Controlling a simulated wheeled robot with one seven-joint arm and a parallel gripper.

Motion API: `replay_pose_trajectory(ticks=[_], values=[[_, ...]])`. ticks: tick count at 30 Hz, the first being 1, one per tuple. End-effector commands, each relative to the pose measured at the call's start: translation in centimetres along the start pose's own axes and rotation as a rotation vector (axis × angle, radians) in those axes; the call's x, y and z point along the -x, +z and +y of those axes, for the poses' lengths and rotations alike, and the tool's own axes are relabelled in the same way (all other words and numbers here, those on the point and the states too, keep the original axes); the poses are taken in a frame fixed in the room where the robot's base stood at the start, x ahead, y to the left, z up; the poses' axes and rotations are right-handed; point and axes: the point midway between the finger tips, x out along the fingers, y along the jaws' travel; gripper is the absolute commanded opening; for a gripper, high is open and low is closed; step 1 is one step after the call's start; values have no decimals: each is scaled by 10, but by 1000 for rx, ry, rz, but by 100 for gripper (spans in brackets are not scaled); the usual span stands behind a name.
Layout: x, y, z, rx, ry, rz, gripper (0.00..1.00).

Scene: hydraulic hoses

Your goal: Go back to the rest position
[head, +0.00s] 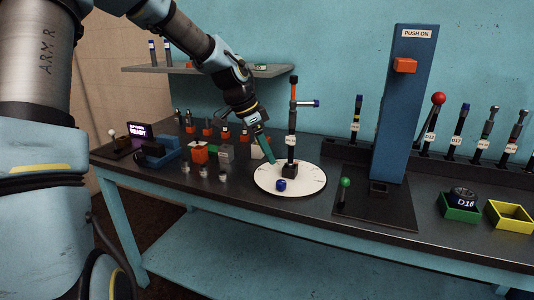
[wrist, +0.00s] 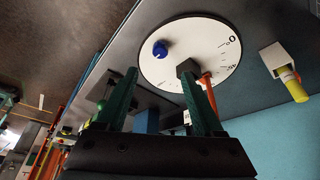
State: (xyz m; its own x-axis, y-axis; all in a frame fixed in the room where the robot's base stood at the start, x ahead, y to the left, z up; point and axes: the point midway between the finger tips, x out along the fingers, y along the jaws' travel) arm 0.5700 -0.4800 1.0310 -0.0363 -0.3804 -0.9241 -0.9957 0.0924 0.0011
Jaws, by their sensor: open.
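My gripper (head: 268,156) is low over the bench, at the left edge of the round white dial plate (head: 309,184). In the wrist view its two green fingers (wrist: 158,76) are spread with nothing between them. On the plate a dark block (head: 290,171) holds an upright black hose (head: 292,131) with an orange top and a blue-tipped side branch. A small blue cap (head: 281,185) lies on the plate in front of the block. In the wrist view the plate (wrist: 203,35) and the cap (wrist: 160,49) lie beyond the fingers.
A tall blue press column (head: 402,115) stands right of the plate, with a green-knobbed lever (head: 345,183) beside it. Several hoses stand in a rack at the right, behind a green bin (head: 460,213) and a yellow bin (head: 511,217). Fittings and blocks crowd the left, below a wall shelf (head: 190,70).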

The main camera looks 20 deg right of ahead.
Motion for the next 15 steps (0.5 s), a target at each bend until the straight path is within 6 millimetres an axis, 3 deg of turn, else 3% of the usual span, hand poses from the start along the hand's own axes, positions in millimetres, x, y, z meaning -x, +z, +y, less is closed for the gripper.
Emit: replay_pose_trajectory(ticks=[8,11,15], values=[[0,8,2,25,-5,-15,69],[2,39,8,139,-29,-73,69],[18,121,29,470,-114,-188,69]])
